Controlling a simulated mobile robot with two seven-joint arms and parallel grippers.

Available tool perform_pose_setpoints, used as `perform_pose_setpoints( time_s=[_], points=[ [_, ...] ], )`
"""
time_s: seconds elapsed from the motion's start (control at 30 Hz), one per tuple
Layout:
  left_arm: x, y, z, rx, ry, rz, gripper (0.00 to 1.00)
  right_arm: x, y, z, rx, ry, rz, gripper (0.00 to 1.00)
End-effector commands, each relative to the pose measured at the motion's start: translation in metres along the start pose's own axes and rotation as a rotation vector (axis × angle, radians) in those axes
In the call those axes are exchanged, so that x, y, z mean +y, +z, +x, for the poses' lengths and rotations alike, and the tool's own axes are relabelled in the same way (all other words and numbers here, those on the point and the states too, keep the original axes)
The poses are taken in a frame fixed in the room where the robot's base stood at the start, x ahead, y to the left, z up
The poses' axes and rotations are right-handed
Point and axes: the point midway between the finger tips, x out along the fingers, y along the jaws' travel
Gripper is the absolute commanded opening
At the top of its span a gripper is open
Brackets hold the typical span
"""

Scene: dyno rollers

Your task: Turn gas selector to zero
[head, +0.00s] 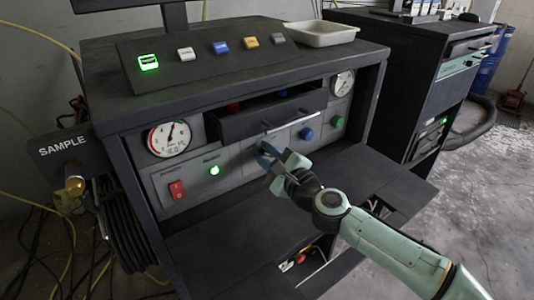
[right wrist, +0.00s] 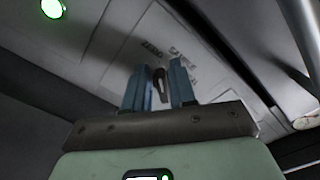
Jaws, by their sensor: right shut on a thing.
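My right gripper (head: 268,156) is at the front panel of the console, just below the open drawer. In the right wrist view its two blue fingers (right wrist: 157,82) are on either side of a small dark knob, the gas selector (right wrist: 160,84), and are shut on it. In the head view the gripper hides the selector. My left gripper is in neither view.
An open drawer (head: 270,114) with a metal handle juts out just above the gripper. A blue knob (head: 306,134) and a green knob (head: 337,122) are to the right. A red switch (head: 176,190) and a green light (head: 214,170) are to the left. A lower flap is folded out.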

Motion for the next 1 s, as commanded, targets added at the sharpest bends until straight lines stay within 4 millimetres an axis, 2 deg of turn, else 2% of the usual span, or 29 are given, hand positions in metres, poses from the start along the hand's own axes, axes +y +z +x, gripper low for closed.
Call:
perform_pose_setpoints(
  time_s=[0.47,0.5,0.53,0.87,1.0],
  points=[
    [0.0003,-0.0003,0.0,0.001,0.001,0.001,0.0,0.0008,-0.0015,0.0,0.002,0.001,-0.015,0.0],
    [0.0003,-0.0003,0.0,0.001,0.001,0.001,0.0,0.0008,-0.0016,0.0,0.003,0.001,-0.015,0.32],
    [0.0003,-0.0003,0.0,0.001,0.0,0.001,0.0,0.0008,-0.0016,0.0,0.003,0.001,-0.015,0.38],
    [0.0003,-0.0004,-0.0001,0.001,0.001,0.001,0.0,0.0003,-0.0009,-0.0011,0.001,0.0,-0.014,0.38],
    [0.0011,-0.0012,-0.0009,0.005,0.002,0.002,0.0,0.0002,-0.0023,-0.009,0.003,0.001,-0.013,0.38]
  ],
)
